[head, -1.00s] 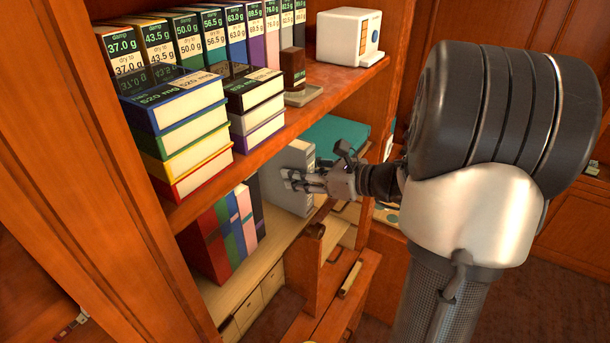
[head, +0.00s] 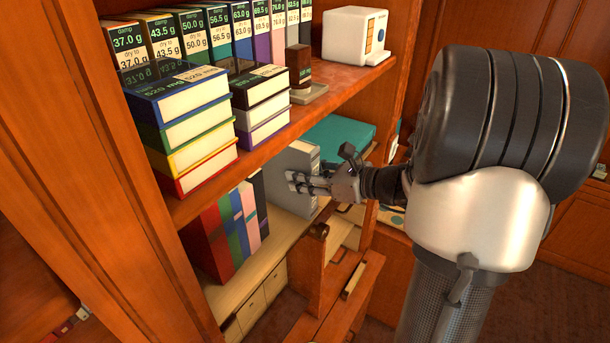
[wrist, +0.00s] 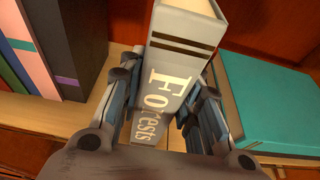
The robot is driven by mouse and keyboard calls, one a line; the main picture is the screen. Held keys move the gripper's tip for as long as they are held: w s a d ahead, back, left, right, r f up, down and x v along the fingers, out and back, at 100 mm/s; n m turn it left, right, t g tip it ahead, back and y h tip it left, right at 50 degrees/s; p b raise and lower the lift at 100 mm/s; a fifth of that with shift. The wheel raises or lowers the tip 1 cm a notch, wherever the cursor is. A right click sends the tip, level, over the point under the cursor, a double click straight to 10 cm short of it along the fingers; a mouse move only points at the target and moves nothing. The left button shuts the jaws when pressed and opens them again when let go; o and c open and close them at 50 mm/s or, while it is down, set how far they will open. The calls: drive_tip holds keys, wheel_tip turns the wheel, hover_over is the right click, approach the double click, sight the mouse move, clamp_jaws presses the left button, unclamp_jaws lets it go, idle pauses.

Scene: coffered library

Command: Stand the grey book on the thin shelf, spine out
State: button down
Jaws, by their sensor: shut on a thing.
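The grey book (head: 297,160) stands upright on the lower shelf (head: 262,258), between a row of books and a teal book. In the wrist view its grey spine (wrist: 178,75), lettered "Forests" with two dark bands, faces my gripper. My gripper (head: 296,183) is shut on the grey book, with one finger along each side of it. In the head view my fingers hide part of the book. The book's bottom edge is hard to see, so I cannot tell if it touches the board.
Red, blue, green, pink and black books (head: 232,228) stand left of the grey book. The teal book (head: 340,137) lies flat to its right. Above is a loaded upper shelf (head: 330,88).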

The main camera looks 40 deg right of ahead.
drive_tip(key=c, duration=1.2)
unclamp_jaws()
drive_tip(key=shift+o, duration=0.6)
drive_tip(key=shift+f, duration=0.1)
drive_tip(key=shift+s, duration=0.1)
